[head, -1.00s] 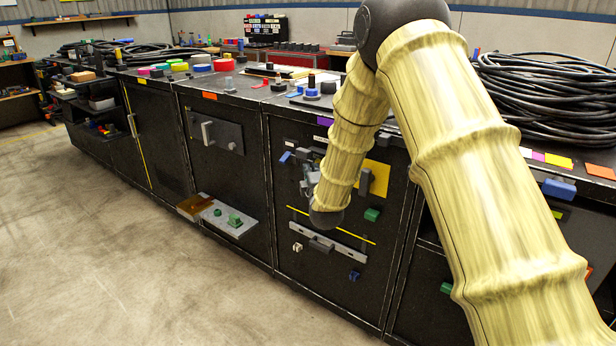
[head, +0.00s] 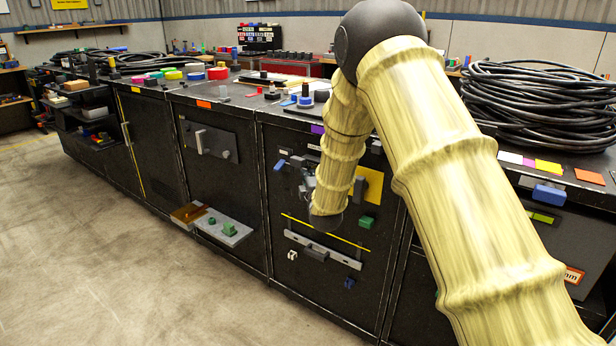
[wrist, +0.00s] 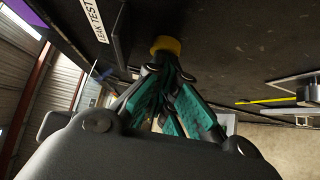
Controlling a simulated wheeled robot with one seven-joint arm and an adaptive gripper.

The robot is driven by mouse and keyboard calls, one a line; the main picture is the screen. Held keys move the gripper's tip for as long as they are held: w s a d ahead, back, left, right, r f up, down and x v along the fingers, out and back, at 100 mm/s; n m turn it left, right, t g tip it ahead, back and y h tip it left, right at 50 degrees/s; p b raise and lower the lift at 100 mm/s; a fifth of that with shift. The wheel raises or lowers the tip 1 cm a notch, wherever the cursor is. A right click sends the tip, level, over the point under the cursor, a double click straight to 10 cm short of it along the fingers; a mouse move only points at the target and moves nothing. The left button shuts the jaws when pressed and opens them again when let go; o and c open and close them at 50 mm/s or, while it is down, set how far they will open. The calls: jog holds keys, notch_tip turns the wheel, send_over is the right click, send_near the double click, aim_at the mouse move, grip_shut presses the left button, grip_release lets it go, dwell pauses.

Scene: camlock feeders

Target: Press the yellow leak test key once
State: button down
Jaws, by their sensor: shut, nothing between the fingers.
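The yellow leak test key (wrist: 166,45) shows in the wrist view as a small round yellow piece on the black cabinet front. A white label reading LEAK TEST (wrist: 95,16) is to its left. My gripper (wrist: 168,66) is shut, with nothing held, and its fingertips are right at the key. I cannot tell whether they touch it or how far it is pushed in. In the head view my gripper (head: 308,178) is at the cabinet front, mostly hidden by my forearm, and the key is not visible there.
A yellow plate (head: 373,188) with a grey handle, a green block (head: 366,222) and a grey bar (head: 332,250) are on the same cabinet front. A blue lever (head: 280,165) is left of my gripper. A shelf (head: 225,228) juts from the neighbouring cabinet. The floor at left is clear.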

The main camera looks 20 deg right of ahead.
jog(key=shift+w+d+r, duration=0.15)
jog(key=shift+d+r, duration=0.1)
jog(key=shift+d, duration=0.1)
jog(key=shift+a, duration=0.1)
jog(key=s+a, duration=0.4)
jog(key=s, duration=0.8)
jog(key=shift+s+a+f+p, duration=0.2)
jog(key=shift+s+a+p, duration=0.05)
jog(key=shift+a+p, duration=0.2)
jog(key=shift+d, duration=0.1)
